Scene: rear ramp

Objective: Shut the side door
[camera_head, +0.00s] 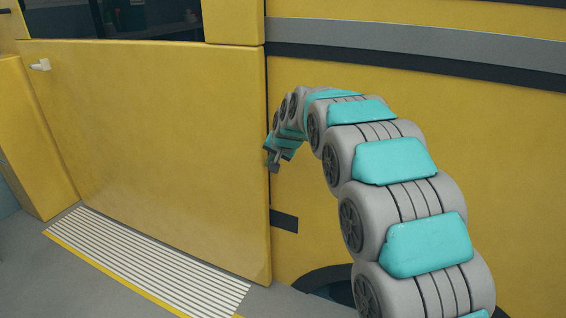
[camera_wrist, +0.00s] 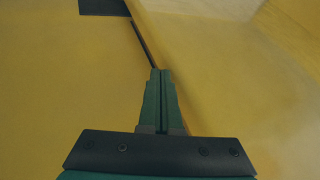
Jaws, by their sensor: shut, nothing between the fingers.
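The side door (camera_head: 150,150) is a large yellow panel with a dark window above it and a pale handle (camera_head: 40,65) near its upper left corner. Its left edge lies close to a yellow body part; I cannot tell if a gap is left there. Its right edge stands along a dark seam against the yellow body side. My gripper (camera_head: 274,168) is shut and empty beside that right edge, at about mid-height. In the wrist view my gripper's closed fingers (camera_wrist: 158,75) point at the dark seam (camera_wrist: 143,43) between yellow surfaces. Whether they touch the door is unclear.
A ribbed step (camera_head: 150,262) with a yellow edge lies below the door. A dark bracket (camera_head: 284,220) sits on the body side just right of the door. A yellow body part (camera_head: 35,140) stands at the left. Grey floor is clear at the lower left.

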